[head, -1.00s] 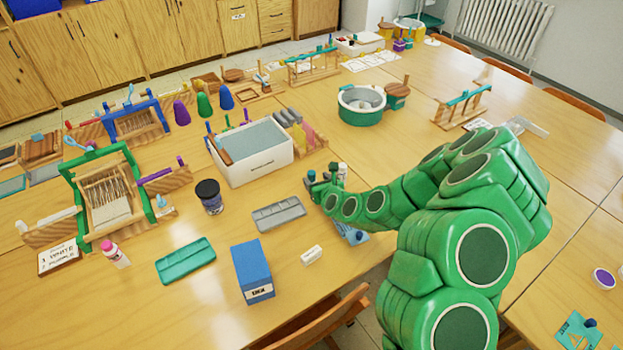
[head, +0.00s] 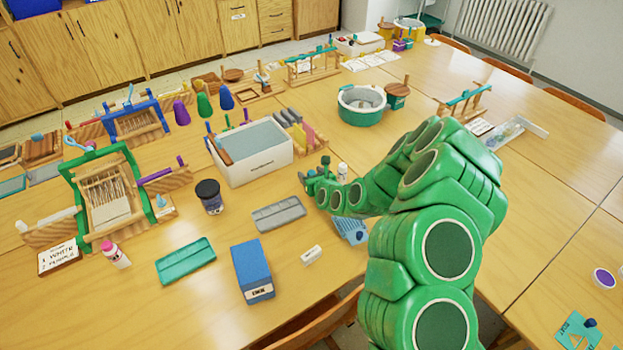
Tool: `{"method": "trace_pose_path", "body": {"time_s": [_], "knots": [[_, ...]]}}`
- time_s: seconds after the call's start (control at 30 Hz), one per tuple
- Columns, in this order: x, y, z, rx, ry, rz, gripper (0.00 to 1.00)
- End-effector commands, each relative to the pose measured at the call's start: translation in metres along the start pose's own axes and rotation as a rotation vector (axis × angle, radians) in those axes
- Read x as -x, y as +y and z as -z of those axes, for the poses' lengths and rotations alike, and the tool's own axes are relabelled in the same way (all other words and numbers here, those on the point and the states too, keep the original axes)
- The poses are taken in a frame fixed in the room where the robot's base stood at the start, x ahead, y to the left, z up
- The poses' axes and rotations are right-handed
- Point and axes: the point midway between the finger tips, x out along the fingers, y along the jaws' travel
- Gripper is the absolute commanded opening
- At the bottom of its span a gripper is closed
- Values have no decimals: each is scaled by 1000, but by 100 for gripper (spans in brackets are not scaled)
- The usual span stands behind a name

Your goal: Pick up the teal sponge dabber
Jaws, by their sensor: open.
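My gripper (head: 316,176) is at the end of my green arm, low over the table to the right of the white tub. Its jaws are open, small and seen from behind. I cannot make out the teal sponge dabber for certain; the gripper and arm cover part of the table there. A small white bottle (head: 342,172) stands just right of the gripper. A blue flat piece with a dark knob (head: 350,231) lies below the wrist, partly covered by my arm.
A white tub (head: 262,168) of grey-blue material stands left of the gripper. A grey tray (head: 278,214), a blue box (head: 252,270), a white block (head: 311,254) and a teal tray (head: 186,261) lie nearer. A round teal-banded pot (head: 361,112) stands behind. Bare tabletop lies between these.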

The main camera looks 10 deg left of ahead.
Motion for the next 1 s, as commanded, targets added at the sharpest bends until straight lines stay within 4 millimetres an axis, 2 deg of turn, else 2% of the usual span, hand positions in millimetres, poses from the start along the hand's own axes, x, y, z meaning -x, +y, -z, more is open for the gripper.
{"method": "trace_pose_path", "body": {"time_s": [0.03,0.37,0.77,1.0], "knots": [[0,0,0,0,0,0,58],[0,0,0,0,0,0,8],[2,0,-5,-1,0,0,6],[12,0,-30,-2,-6,1,6]]}}
